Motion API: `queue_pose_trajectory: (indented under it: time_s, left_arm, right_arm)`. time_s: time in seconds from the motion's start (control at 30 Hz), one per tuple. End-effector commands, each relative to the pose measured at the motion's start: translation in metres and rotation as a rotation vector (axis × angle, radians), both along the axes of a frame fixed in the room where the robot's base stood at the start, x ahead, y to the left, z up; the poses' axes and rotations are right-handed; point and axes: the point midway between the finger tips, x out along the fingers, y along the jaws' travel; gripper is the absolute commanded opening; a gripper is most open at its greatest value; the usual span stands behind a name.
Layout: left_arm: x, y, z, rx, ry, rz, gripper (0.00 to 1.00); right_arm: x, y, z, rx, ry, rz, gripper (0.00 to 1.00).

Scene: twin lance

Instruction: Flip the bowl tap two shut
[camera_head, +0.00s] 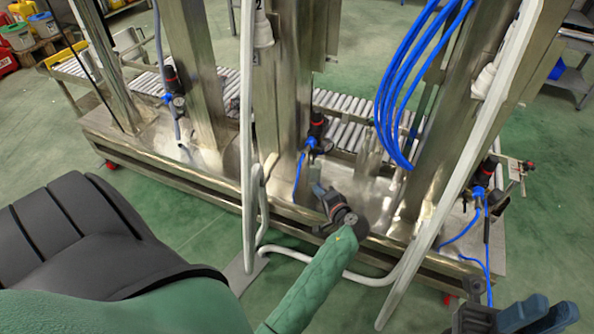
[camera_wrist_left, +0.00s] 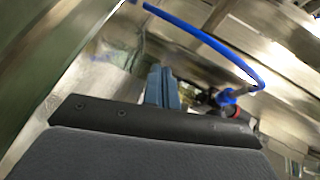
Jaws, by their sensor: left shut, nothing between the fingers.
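The regulator unit of station two (camera_head: 317,128) is a black body with a red ring and a blue fitting, standing on the steel frame at the middle of the head view. It also shows in the left wrist view (camera_wrist_left: 236,110), right of the fingertips. I cannot make out the tap itself or its position. My left gripper (camera_head: 317,188) is just below the unit, with no clear contact. Its blue-grey fingers (camera_wrist_left: 162,86) are together and hold nothing. My right gripper (camera_head: 540,314) is at the bottom right corner, far from the unit; its finger gap is unclear.
Similar units stand at left (camera_head: 174,90) and right (camera_head: 487,172). Steel posts (camera_head: 280,80) rise beside the middle unit. A pale hose (camera_head: 247,150) hangs in front, and blue hoses (camera_head: 395,85) loop to the right. A roller conveyor (camera_head: 345,103) runs behind.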

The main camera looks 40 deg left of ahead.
Motion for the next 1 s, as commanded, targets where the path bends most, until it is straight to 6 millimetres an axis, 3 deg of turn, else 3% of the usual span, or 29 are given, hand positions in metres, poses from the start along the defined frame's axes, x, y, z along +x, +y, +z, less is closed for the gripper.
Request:
queue_pose_trajectory:
  time_s: [0.47,1.0]
  left_arm:
    - [-0.074,-0.005,-0.023,-0.324,-0.018,0.010,0.00]
    - [-0.152,-0.040,-0.031,-0.684,0.020,-0.014,0.00]
  right_arm:
    - [0.000,0.000,0.000,-0.001,0.001,0.000,0.16]
    - [0.000,0.000,0.000,0.000,0.000,0.000,0.16]
